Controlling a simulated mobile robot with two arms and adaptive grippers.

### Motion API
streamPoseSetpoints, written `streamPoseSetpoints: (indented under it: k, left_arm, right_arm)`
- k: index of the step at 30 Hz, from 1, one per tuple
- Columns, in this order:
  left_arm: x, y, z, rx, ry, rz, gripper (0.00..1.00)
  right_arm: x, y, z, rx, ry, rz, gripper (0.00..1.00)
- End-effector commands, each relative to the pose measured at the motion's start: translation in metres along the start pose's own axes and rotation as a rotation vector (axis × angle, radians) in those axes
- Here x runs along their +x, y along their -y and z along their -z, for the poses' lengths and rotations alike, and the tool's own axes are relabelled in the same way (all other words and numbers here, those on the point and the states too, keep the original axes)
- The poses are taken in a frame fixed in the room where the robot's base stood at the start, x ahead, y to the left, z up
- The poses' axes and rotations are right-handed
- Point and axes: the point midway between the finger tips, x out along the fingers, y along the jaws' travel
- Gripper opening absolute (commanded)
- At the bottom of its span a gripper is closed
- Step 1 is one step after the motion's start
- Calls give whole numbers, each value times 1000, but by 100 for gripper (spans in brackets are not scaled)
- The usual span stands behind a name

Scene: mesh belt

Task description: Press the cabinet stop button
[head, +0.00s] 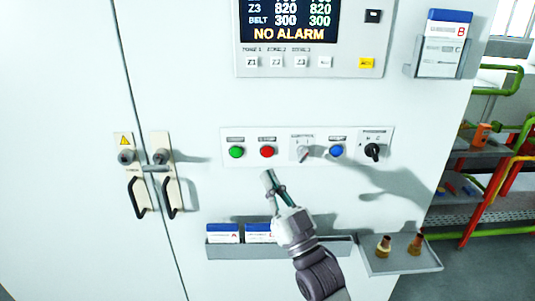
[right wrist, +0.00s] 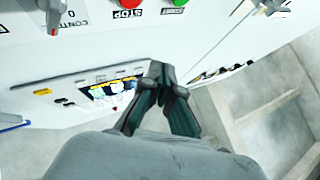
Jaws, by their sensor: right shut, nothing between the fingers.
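The red button (head: 267,152) sits on a white control strip (head: 228,161) on the cabinet front, between a green button (head: 236,152) and a selector switch (head: 302,152). In the right wrist view the red button (right wrist: 128,3) shows at the top edge, cut off, with a STOP label (right wrist: 127,14) beside it. My right gripper (head: 267,175) is shut and empty, and its fingertips show just below the red button in the head view. It appears apart from the button. The right wrist view shows its closed fingertips (right wrist: 158,70). My left gripper is in neither view.
A blue button (head: 336,151) and a black rotary switch (head: 372,152) are farther right. A display (head: 290,20) reads NO ALARM above. Below are a card holder (head: 222,252) and a small shelf (head: 400,266) with two brass-coloured parts. Cabinet door handles (head: 138,197) are at left.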

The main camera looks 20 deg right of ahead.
Motion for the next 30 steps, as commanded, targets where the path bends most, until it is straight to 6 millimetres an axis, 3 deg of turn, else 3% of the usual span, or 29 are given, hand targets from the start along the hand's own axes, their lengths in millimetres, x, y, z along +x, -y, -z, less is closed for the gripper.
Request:
streamPoseSetpoints:
  k: [15,30]
  left_arm:
    - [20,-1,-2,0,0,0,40]
    - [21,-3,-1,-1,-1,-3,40]
  right_arm:
    - [45,-34,-34,-2,-1,0,0]
    - [51,-38,-37,-1,0,-1,0]
